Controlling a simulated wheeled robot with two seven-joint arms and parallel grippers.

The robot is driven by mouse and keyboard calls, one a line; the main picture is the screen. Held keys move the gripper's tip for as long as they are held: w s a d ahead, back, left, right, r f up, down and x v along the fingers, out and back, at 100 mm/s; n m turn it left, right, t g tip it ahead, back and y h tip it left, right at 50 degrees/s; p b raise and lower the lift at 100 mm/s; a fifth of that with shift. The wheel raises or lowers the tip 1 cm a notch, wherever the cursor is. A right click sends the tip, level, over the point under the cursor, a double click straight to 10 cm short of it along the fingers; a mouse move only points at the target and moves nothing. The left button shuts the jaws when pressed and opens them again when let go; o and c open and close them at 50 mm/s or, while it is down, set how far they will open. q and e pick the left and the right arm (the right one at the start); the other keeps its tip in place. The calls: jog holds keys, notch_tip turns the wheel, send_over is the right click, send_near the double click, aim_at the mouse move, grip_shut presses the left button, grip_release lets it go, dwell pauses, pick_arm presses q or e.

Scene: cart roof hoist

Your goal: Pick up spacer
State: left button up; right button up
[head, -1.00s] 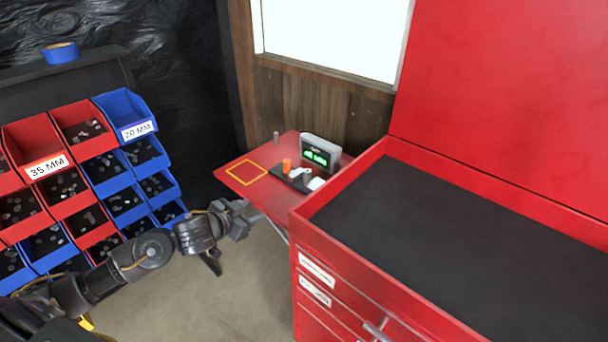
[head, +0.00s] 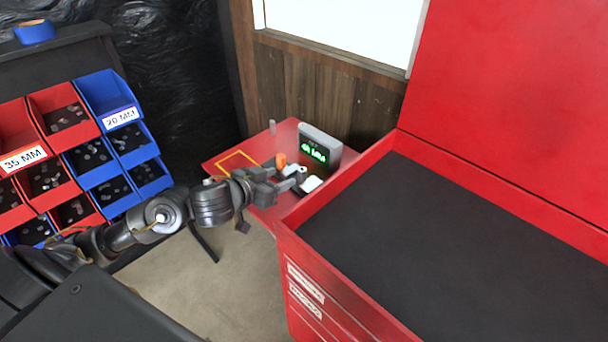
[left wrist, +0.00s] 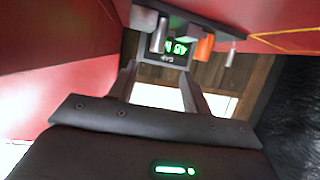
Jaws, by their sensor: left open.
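I cannot tell for certain which piece is the spacer. A pale grey cylinder (left wrist: 158,35) hangs upside down in the left wrist view, just beyond my fingertips and roughly between them. A second grey cylinder (head: 272,127) stands upright at the back of the red side table (head: 228,160); one also shows at the right in the left wrist view (left wrist: 231,55). My left gripper (head: 286,178) is open and empty over the table's front right part; its two fingers also show in the left wrist view (left wrist: 158,70). It partly hides the small items there. My right gripper is not in view.
An orange cylinder (head: 281,160), a white block (head: 311,184) and a grey box with a green display (head: 320,148) are close to my left gripper. The red tool chest (head: 285,228) stands right of it. Part bins (head: 122,116) stand left.

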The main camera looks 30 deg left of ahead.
aim_at(300, 171)
pick_arm(q)
jog(key=x, duration=0.3)
jog(key=shift+a, duration=0.15)
jog(key=shift+w+f, duration=0.2)
jog(key=shift+w, duration=0.05)
jog(key=x, duration=0.5)
jog(key=shift+d+f, duration=0.1)
jog(key=shift+d, duration=0.35)
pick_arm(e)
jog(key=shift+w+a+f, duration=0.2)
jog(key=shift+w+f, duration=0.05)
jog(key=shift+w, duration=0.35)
pick_arm(q)
grip_shut()
